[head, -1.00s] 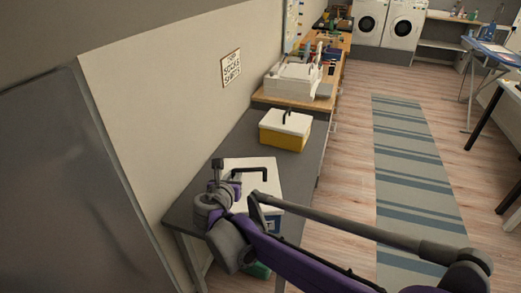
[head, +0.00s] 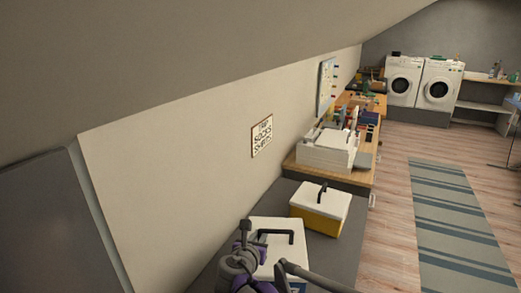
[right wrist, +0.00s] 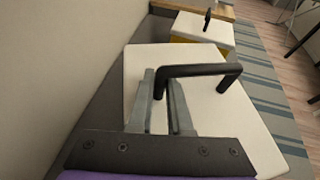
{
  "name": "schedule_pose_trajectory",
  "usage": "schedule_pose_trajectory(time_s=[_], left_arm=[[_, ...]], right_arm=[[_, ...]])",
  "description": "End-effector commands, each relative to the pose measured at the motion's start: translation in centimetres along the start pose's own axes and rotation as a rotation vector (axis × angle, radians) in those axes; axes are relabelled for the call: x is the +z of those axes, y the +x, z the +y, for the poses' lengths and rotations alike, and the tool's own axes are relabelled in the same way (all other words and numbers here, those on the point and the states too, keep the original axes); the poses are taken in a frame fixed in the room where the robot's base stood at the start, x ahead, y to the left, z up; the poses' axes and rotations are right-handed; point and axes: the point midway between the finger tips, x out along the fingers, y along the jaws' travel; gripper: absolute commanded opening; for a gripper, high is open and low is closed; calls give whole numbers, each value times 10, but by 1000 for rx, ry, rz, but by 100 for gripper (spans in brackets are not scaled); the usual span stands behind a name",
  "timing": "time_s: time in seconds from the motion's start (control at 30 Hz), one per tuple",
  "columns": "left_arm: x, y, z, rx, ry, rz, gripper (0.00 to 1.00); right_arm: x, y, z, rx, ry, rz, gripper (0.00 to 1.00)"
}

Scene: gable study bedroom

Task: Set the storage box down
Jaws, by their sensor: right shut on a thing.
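A storage box with a white lid (head: 268,256) and a black handle (head: 279,233) is at the bottom of the head view, with a sliver of blue body showing. Its lid (right wrist: 252,128) fills much of the right wrist view. My right gripper (head: 246,226) is at the left end of the handle. In the right wrist view my right gripper (right wrist: 164,88) has its two grey fingers shut on the handle's left side. The box is over the grey worktop, but I cannot tell whether its underside touches it. My left gripper is not in view.
A yellow box (head: 320,211) with a white lid stands just beyond on the grey worktop (head: 334,250). A white machine (head: 328,150) sits on a wooden counter farther back. The wall (head: 190,190) is close on the left. A striped rug (head: 445,225) lies on the floor at right.

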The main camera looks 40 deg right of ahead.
Motion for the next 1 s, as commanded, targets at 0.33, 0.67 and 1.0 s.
schedule_pose_trajectory(time_s=[0.33, 0.67, 1.0], left_arm=[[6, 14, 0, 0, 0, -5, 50], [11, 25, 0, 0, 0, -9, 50], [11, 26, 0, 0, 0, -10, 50]], right_arm=[[-44, 18, 1, 0, -2, -1, 0], [-78, 33, 1, 0, -2, -1, 0], [-80, 33, 1, 0, -2, -1, 0]])
